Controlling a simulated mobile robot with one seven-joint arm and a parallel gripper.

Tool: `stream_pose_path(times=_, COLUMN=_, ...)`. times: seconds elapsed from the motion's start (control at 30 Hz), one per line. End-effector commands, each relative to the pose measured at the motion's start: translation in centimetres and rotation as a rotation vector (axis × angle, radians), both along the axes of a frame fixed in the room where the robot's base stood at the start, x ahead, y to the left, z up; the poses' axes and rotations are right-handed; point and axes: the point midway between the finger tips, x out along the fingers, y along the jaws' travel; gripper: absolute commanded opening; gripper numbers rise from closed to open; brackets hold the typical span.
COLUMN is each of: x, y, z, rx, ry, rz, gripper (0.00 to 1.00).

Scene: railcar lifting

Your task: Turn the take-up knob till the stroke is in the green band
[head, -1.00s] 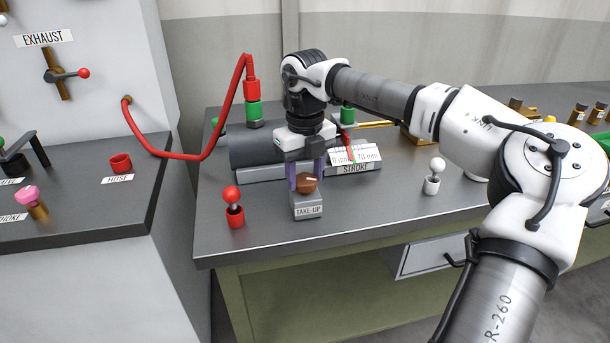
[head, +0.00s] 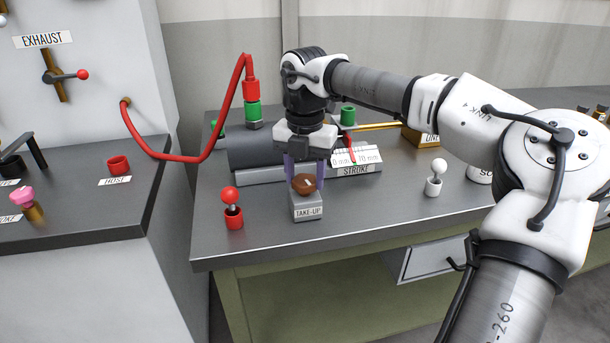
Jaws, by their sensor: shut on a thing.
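The brown take-up knob (head: 304,185) sits on a small grey block labelled TAKE-UP (head: 307,211) near the bench's front left. My gripper (head: 304,178) points straight down, its purple fingers on either side of the knob, shut on it. A pale mark shows on the knob's top. The STROKE scale (head: 356,157) stands behind and to the right, a white sloped plate with mm markings. A red pointer (head: 350,148) is at its left part. My gripper is close to the scale's left end. I cannot make out a green band or the exact reading.
A red ball-topped pin in a red holder (head: 232,208) stands left of the knob, and a white one (head: 435,178) stands to the right. A dark cylinder (head: 252,148) with a red hose (head: 190,158) lies behind.

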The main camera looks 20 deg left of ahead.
Motion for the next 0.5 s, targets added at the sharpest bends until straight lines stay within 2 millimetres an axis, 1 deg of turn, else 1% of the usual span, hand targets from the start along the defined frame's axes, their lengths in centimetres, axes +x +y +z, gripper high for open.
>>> stream_pose_path(times=0.2, x=-0.01, y=-0.02, z=-0.01, rx=-0.001, ry=0.000, rz=-0.094, gripper=0.24)
stream_pose_path(times=0.5, x=-0.02, y=-0.01, z=0.02, rx=-0.001, ry=0.001, rz=-0.141, gripper=0.24)
